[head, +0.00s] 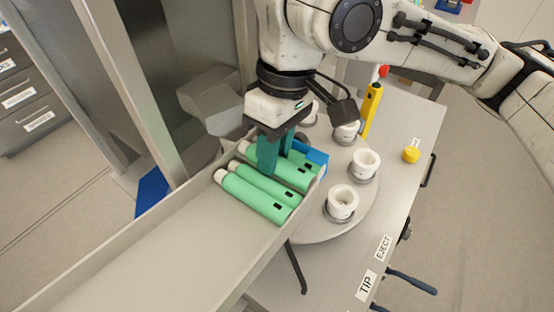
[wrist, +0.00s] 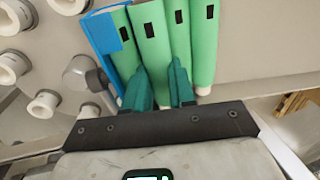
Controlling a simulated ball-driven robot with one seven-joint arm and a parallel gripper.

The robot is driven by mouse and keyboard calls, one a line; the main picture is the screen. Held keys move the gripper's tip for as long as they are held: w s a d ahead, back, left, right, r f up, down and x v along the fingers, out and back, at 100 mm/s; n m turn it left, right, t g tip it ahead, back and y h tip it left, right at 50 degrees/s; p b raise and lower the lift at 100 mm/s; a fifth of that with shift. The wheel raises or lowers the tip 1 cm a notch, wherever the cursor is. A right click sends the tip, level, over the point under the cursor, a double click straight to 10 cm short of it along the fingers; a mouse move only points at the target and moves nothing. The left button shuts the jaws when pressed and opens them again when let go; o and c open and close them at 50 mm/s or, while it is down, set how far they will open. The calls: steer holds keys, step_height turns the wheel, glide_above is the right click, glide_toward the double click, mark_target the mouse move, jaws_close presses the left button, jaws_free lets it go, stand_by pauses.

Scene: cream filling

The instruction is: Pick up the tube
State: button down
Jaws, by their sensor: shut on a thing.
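Several green tubes with white caps and small black marks lie side by side in a pale tray (head: 150,245). In the head view the front tube (head: 252,197) and the one behind it (head: 272,183) lie clear of my fingers. My gripper (head: 275,155), with teal fingers, points down among the farther tubes. In the wrist view my gripper (wrist: 160,95) is shut on a green tube (wrist: 151,45), one finger on either side. Its lower end is partly hidden between the fingers. Other tubes lie close beside it. I cannot tell whether it touches the tray.
A blue block (head: 315,157) stands at the far end of the tube row. White cups (head: 342,202) stand in holders on a round turntable (head: 370,215) to the right. The tray's near part is empty.

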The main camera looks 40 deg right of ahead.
steer(key=shift+d+f, duration=0.25)
steer(key=shift+r, duration=0.45)
step_height(320, 180, up, 2)
steer(key=shift+w+r, duration=0.1)
steer(key=shift+r, duration=0.05)
steer(key=s+d+r, duration=0.7)
steer(key=s+r, duration=0.3)
steer(key=s, duration=0.2)
steer(key=shift+d+b, duration=0.25)
steer(key=shift+b, duration=0.05)
